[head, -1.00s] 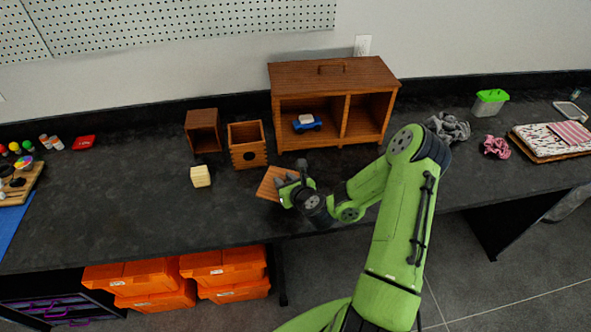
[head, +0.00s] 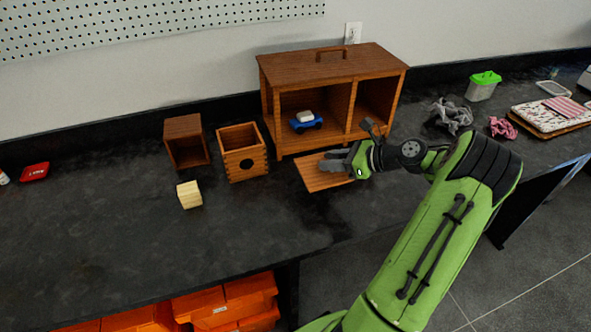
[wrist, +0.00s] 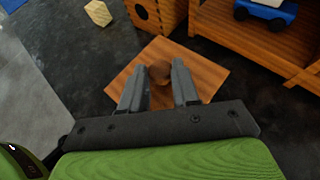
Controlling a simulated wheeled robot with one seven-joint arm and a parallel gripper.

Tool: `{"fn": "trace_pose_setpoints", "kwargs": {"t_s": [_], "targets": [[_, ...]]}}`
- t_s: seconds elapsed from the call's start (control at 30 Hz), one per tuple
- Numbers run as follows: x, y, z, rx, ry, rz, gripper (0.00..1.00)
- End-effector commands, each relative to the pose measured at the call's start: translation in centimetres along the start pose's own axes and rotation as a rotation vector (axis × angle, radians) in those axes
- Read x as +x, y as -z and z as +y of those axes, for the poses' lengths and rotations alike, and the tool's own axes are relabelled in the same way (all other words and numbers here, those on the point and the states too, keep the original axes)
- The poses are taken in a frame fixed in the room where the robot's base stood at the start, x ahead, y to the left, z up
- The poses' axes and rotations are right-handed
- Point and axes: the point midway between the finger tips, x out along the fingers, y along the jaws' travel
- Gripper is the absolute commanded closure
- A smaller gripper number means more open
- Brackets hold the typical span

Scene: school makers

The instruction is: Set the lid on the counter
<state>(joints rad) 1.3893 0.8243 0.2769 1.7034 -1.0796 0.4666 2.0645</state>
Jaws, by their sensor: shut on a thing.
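The lid is a flat square of striped brown wood (head: 312,175) with a round dark knob. It lies level in front of the cabinet, low over the counter (head: 130,235); I cannot tell whether it touches. In the wrist view the lid (wrist: 205,72) spreads out under the fingers. My gripper (wrist: 159,82) is shut on the lid's knob, one finger on each side. In the head view my gripper (head: 340,164) covers the lid's right part. An open wooden box with a round hole (head: 243,163) stands left of the lid.
A wooden cabinet (head: 330,66) holding a blue toy truck (head: 305,122) stands close behind the lid. A small open wooden box (head: 186,142) and a pale block (head: 189,194) are at left. Counter in front of the lid is clear.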

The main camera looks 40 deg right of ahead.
Motion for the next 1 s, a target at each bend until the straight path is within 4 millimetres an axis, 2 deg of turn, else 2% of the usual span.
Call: {"fn": "trace_pose_setpoints", "kwargs": {"t_s": [0.1,0.4,0.73,0.77,0.9,1.0], "targets": [[1.5,2.8,0.1,0.005,-0.005,-0.001,1.0],[4.1,7.9,0.1,0.005,-0.004,-0.002,1.0],[4.2,8.2,0.1,0.002,-0.002,-0.001,1.0],[4.2,8.2,0.1,0.002,-0.002,0.0,0.67],[4.2,8.2,0.1,0.002,-0.002,0.0,0.45],[4.2,8.2,0.1,0.002,-0.002,0.0,0.44]]}}
